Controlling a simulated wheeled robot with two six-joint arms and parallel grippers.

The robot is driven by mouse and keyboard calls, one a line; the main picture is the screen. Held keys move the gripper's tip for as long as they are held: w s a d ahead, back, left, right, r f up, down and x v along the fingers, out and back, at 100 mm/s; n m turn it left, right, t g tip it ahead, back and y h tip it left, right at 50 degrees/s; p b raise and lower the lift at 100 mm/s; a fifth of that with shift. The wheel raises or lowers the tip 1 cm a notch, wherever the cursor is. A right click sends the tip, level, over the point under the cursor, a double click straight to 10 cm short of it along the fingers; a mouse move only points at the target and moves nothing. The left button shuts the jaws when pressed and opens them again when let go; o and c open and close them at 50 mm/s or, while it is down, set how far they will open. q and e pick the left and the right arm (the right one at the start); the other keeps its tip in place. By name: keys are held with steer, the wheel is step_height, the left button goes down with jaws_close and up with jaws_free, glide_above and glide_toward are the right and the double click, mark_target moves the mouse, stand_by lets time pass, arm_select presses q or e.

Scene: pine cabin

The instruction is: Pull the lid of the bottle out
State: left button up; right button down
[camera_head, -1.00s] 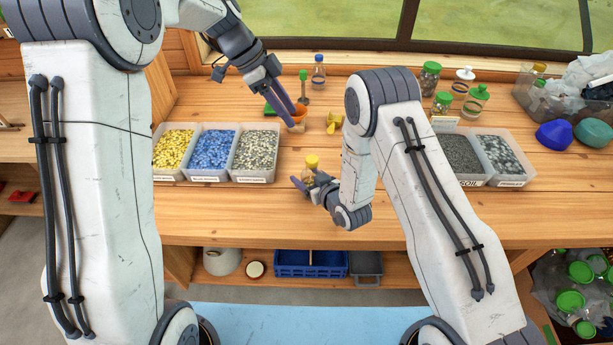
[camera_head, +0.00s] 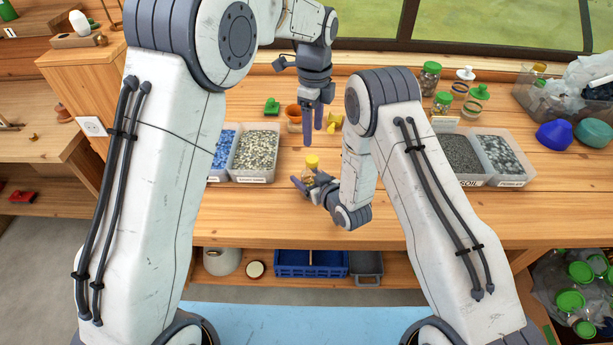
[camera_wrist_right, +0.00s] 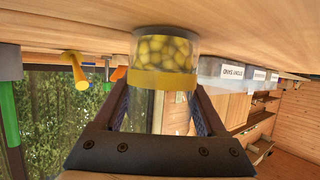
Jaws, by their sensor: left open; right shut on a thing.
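The bottle (camera_head: 308,178) is small and clear, with a yellow lid (camera_head: 312,161) on top. My right gripper (camera_head: 309,188) is shut around its body at the front of the workbench. In the right wrist view the bottle (camera_wrist_right: 165,48) stands between the two fingers, with yellow pebbles and a yellow band showing. My left gripper (camera_head: 313,136) is open, pointing down, with nothing between its fingers. In the head view it shows just above the yellow lid, apart from it. I cannot tell its exact depth from the lid.
Bins of blue and pale pebbles (camera_head: 233,180) stand to the left, partly behind my left arm. Soil and pebble bins (camera_head: 513,186), green-lidded jars (camera_head: 430,80) and a clear crate (camera_head: 520,92) are to the right. An orange pot (camera_head: 293,113) and a yellow piece (camera_head: 343,113) lie behind.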

mark_target(312, 158)
arm_select(q)
steer(key=shift+f, duration=4.2)
jaws_close()
steer(key=shift+r, duration=0.15)
steer(key=shift+r, duration=2.45)
arm_select(e)
jaws_free()
